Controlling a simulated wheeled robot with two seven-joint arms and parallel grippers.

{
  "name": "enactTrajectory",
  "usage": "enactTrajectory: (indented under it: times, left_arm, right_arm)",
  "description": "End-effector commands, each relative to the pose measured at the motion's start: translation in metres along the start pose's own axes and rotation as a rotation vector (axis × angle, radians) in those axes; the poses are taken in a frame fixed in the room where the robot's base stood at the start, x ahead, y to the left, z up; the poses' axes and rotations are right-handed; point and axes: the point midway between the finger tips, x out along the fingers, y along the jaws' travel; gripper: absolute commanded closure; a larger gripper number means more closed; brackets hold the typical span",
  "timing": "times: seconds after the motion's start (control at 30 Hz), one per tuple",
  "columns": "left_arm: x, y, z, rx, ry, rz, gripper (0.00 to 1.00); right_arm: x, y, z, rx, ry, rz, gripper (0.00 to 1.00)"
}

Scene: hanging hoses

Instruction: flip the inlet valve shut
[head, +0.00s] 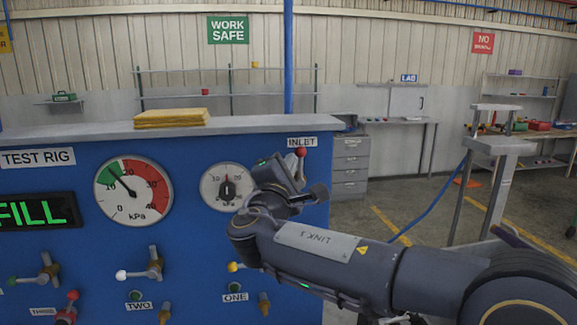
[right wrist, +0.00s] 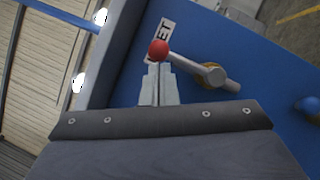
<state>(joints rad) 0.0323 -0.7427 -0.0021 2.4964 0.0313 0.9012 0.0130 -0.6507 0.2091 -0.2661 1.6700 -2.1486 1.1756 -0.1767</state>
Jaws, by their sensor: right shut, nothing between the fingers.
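The inlet valve has a red ball knob (head: 301,152) just under the white INLET label (head: 302,142) at the right end of the blue panel. In the right wrist view the red knob (right wrist: 158,50) sits at the end of a silver bar (right wrist: 190,65) that meets a brass hub (right wrist: 212,77). My right gripper (head: 295,165) is shut and empty. Its closed fingertips (right wrist: 159,68) are right at the knob, overlapping its lower edge in the picture; I cannot tell whether they touch. In the head view my right arm hides the valve body. My left gripper is not in view.
The blue test rig (head: 95,230) carries a large gauge (head: 133,191), a smaller gauge (head: 227,187), a green FILL display (head: 35,213) and several other valves low down. A yellow cloth stack (head: 172,118) lies on the top ledge. A stand (head: 490,160) with a blue hose is at right.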

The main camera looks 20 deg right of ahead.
Motion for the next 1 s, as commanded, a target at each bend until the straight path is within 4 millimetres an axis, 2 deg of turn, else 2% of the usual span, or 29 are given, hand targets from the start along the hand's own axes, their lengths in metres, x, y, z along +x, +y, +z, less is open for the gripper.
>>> enactTrajectory:
  times: [0.57, 0.77, 1.0]
  left_arm:
    - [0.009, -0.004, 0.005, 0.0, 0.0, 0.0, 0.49]
    - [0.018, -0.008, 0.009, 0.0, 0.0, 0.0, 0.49]
    - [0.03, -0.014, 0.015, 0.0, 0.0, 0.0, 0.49]
  right_arm:
    - [0.003, -0.002, 0.006, 0.104, -0.001, -0.051, 1.0]
    - [0.007, -0.004, 0.013, 0.205, -0.002, -0.102, 1.0]
    - [0.013, -0.009, 0.025, 0.402, -0.003, -0.2, 1.0]
